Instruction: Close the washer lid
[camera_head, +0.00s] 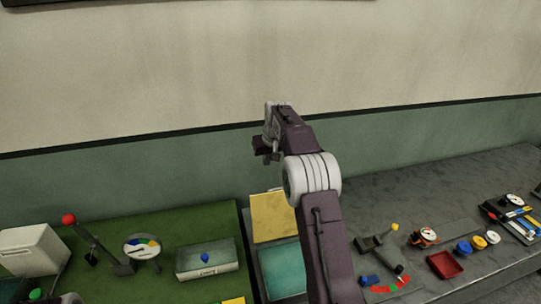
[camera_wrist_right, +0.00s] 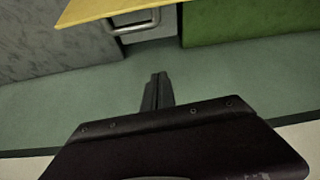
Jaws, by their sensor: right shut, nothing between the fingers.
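The washer stands in the gap between the green table and the grey table. Its yellow lid (camera_head: 272,217) appears raised at the back of a teal top (camera_head: 284,268); its exact angle is hard to tell. The lid's edge also shows at the top of the right wrist view (camera_wrist_right: 120,9), with a metal handle (camera_wrist_right: 137,27) beside it. My right gripper (camera_head: 267,153) is up in front of the wall, beyond the lid and apart from it. Its fingers are together and empty in the right wrist view (camera_wrist_right: 158,80). My right arm hides the washer's right side. My left gripper does not show.
The green table (camera_head: 205,222) at left holds a white box (camera_head: 32,248), a red-knobbed lever (camera_head: 92,240), a dial (camera_head: 142,247) and a grey box (camera_head: 207,259). The grey table (camera_head: 400,200) holds a red tray (camera_head: 445,265) and several small parts. The wall is close behind.

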